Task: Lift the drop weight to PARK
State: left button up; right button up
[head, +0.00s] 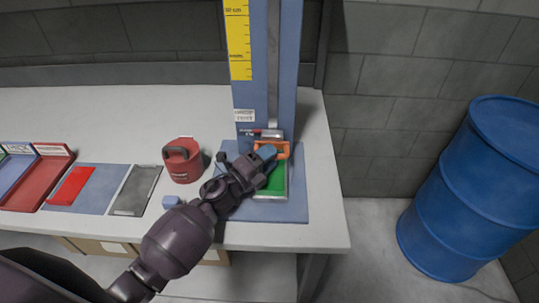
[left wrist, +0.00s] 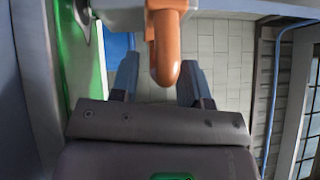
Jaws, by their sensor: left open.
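The drop-weight stand has a blue upright (head: 290,75) with a yellow scale (head: 238,40) and a central rail. The drop weight (head: 268,134) appears as a grey block low on the rail, just above a green plate (head: 277,180), with an orange handle (head: 284,150) at its front. My left gripper (head: 265,153) is at this handle. In the left wrist view, the orange handle (left wrist: 165,50) hangs between the two spread fingers of the left gripper (left wrist: 157,72), with gaps at its sides. My gripper and wrist partly hide the plate. My right gripper is not in view.
A red round weight (head: 182,160) with a dark handle stands left of the stand. A blue barrel (head: 475,190) stands right.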

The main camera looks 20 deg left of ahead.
pick_arm(q)
jog(key=shift+w+d, duration=0.15)
jog(key=shift+w, duration=0.15)
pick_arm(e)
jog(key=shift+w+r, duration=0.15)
pick_arm(q)
grip_shut()
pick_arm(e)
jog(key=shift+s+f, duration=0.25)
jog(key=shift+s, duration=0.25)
pick_arm(q)
jog(key=shift+r, duration=0.1)
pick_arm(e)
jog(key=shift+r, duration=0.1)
